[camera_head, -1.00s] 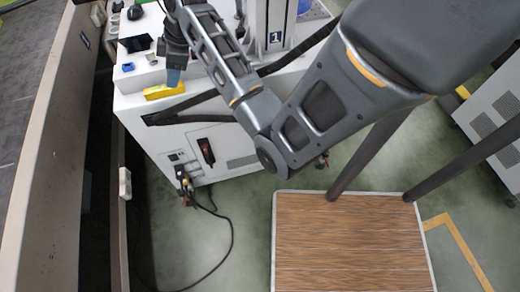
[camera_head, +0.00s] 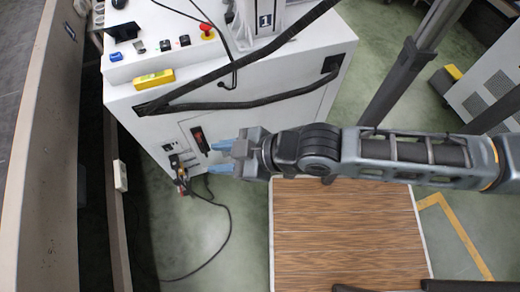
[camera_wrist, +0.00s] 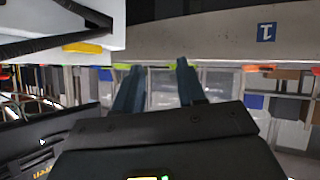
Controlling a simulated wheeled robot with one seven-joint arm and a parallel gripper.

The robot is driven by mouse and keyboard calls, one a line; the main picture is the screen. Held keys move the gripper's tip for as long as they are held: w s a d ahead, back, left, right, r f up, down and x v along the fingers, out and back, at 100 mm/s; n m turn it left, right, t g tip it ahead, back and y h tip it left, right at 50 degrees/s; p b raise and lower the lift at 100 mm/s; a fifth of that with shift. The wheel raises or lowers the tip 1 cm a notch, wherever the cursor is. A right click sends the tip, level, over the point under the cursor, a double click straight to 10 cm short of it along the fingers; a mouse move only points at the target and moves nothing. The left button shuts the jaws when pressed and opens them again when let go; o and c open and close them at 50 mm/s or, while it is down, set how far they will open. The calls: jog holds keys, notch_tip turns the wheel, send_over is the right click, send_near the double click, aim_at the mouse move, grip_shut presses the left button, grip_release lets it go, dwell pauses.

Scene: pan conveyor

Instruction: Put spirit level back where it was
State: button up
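The yellow spirit level (camera_head: 154,79) lies on the top of the white machine (camera_head: 230,75), near its front left edge in the head view. In the wrist view a yellow bar, which looks like the level (camera_wrist: 83,47), shows at the upper left on a white edge. My gripper (camera_head: 215,158) is in front of the machine's front face, below and to the right of the level and clear of it. Its two blue fingers are apart with nothing between them. The wrist view also shows the gripper's (camera_wrist: 158,75) fingers spread and empty.
A blue item (camera_head: 116,57) and a black tray-like item (camera_head: 124,32) sit on the machine top behind the level. A red-knobbed control (camera_head: 206,30) is to the right. A wooden platform (camera_head: 345,235) is on the floor.

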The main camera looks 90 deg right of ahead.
jog(key=s+a+r+t+y, duration=0.2)
jog(key=s+a+r, duration=0.3)
jog(key=r, duration=0.7)
jog(key=s+t, duration=0.1)
jog(key=s, duration=0.1)
jog(key=shift+s, duration=0.4)
jog(key=shift+a, duration=0.1)
